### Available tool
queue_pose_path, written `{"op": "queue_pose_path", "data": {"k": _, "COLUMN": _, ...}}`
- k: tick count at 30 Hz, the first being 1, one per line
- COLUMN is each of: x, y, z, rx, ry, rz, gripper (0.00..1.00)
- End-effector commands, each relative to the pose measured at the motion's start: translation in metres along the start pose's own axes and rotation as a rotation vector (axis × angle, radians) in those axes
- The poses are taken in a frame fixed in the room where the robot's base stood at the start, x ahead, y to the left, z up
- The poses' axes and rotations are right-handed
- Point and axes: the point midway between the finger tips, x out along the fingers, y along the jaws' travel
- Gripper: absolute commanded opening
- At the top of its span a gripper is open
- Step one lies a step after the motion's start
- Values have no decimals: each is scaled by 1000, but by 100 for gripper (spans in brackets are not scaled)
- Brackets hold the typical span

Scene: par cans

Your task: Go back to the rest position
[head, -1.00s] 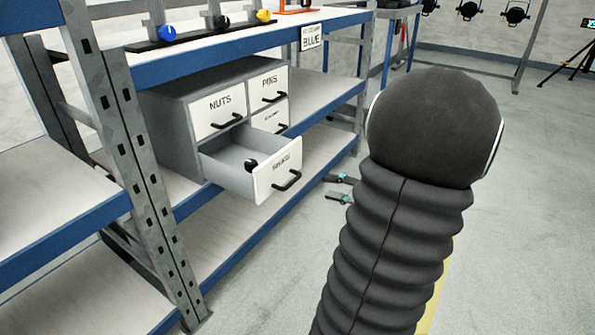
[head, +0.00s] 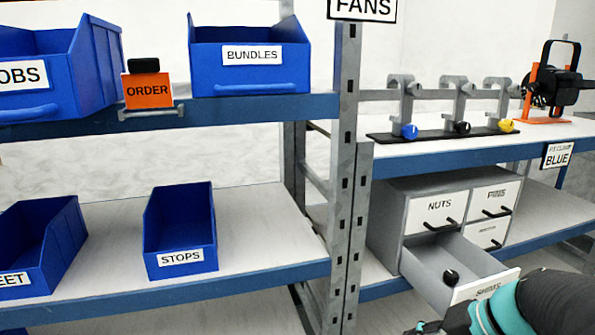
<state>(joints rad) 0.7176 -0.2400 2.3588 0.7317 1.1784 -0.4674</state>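My gripper (head: 430,327) shows only in part at the bottom edge of the head view, at the lower right. It is dark, beyond a teal band on my black-sleeved arm. Its fingertips are cut off or too small to make out, so I cannot tell if it is open or holds anything. It appears in front of and below the open lower drawer (head: 455,265) of a grey cabinet (head: 388,215). A small dark round object (head: 450,277) lies in that drawer. My arm covers part of the drawer's front and its label.
Left rack shelves hold blue bins, including BUNDLES (head: 250,80) and STOPS (head: 180,235), and an orange ORDER sign (head: 148,90). A metal post (head: 345,180) divides the racks. Above the cabinet stand clamps with blue, black and yellow knobs, and a black lamp (head: 555,85) on an orange stand.

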Motion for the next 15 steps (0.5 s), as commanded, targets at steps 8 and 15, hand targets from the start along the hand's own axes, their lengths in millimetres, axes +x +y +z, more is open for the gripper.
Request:
{"op": "queue_pose_path", "data": {"k": 8, "x": -8, "y": -37, "z": 59, "rx": -284, "ry": -7, "rz": 268, "gripper": 37}}
{"op": "queue_pose_path", "data": {"k": 15, "x": -28, "y": -57, "z": 88, "rx": -535, "ry": 99, "rz": 418, "gripper": 37}}
